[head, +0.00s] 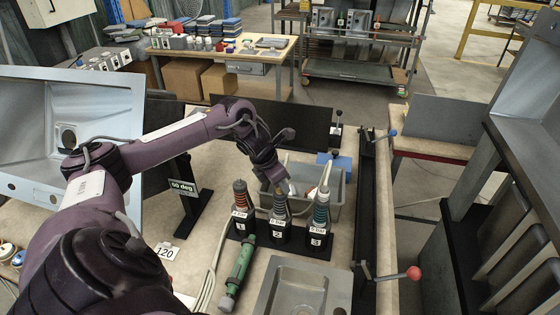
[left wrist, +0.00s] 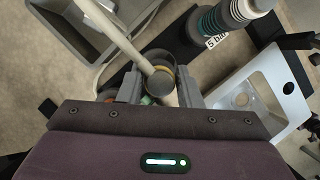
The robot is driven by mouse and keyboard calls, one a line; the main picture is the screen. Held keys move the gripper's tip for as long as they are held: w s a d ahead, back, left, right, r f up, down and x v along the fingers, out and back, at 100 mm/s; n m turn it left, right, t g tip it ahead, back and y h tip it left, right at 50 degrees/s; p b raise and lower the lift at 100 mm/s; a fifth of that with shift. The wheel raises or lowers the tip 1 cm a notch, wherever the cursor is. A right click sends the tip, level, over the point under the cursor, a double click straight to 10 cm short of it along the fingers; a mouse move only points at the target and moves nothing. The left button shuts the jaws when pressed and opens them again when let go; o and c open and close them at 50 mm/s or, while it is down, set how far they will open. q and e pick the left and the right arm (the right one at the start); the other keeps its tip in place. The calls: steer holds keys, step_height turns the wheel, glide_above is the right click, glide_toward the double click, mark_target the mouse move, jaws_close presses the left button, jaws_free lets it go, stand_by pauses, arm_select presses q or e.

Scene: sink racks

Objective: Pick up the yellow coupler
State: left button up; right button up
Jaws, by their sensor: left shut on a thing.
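My left gripper (head: 277,180) points down at the near edge of a grey bin, just behind the stand marked 2. In the left wrist view, its two fingers (left wrist: 160,88) are closed around a round dark piece with a yellow band, the yellow coupler (left wrist: 163,72). A pale hose crosses over the coupler. The right gripper is not in view.
Striped couplers stand upright on black stands: red at 1 (head: 240,196), grey-blue at 2 (head: 280,205) and teal at 3 (head: 321,208). The grey bin (head: 332,208) is behind them. A green tool (head: 240,265) and a metal sink (head: 300,290) lie in front.

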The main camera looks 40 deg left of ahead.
arm_select(q)
steer(key=shift+w+r, duration=0.1)
steer(key=shift+r, duration=0.55)
step_height(320, 180, up, 8)
steer(key=shift+f+b, duration=0.1)
steer(key=shift+b, duration=0.65)
step_height(320, 180, up, 11)
steer(key=p, duration=0.8)
steer(key=shift+c, duration=0.6)
steer(key=shift+r+p, duration=1.2)
steer(key=shift+p, duration=0.1)
steer(key=shift+r, duration=0.35)
